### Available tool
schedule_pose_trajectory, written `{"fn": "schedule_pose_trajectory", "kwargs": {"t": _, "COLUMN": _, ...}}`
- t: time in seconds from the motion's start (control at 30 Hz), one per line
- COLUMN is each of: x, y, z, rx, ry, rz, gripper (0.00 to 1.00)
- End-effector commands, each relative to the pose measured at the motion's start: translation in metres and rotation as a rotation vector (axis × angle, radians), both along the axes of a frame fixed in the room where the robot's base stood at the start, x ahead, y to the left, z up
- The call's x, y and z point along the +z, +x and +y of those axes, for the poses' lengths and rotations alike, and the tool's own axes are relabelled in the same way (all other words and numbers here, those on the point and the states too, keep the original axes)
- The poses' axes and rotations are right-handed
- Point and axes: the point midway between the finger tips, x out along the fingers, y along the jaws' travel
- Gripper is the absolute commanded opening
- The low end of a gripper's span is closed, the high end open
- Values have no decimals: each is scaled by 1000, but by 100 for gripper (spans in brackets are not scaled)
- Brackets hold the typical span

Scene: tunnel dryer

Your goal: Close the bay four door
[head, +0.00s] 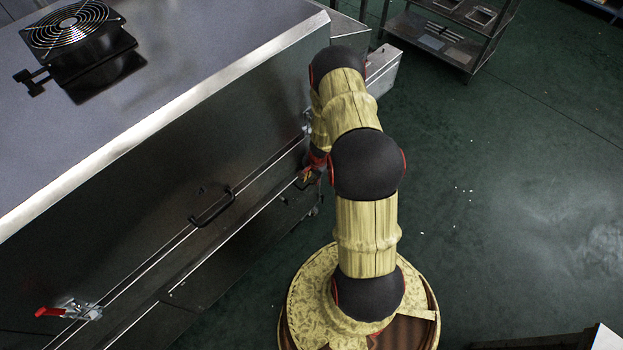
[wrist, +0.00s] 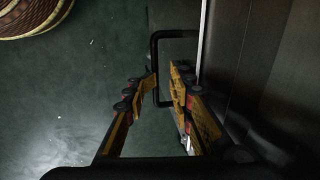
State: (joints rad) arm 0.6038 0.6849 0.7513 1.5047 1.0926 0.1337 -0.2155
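The steel dryer cabinet (head: 150,190) fills the left of the head view, with door fronts and black bar handles along its side. My gripper (head: 312,172) is at the handle near the cabinet's far end, partly hidden by my arm. In the wrist view, my gripper (wrist: 164,82) has its fingers apart on either side of the black handle (wrist: 155,60). The left finger is close to the bar, and a gap shows on the right. I cannot tell whether either finger touches it. The door panel (wrist: 245,70) is at the right. No bay number is readable.
Another black handle (head: 212,208) and a red-handled clamp (head: 70,311) lie along the cabinet side. A fan (head: 70,28) sits on top. A steel rack (head: 450,35) stands at the back. The green floor (head: 510,170) to the right is mostly clear.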

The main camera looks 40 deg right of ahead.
Motion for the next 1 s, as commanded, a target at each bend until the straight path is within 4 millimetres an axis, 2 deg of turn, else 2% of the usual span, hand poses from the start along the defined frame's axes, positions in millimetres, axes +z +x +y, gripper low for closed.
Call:
{"fn": "schedule_pose_trajectory", "kwargs": {"t": 0.37, "x": 2, "y": 1, "z": 1, "rx": 2, "ry": 3, "rz": -1, "gripper": 25}}
{"fn": "schedule_pose_trajectory", "kwargs": {"t": 1.0, "x": 41, "y": -6, "z": 0, "rx": 0, "ry": 1, "rz": -2, "gripper": 25}}
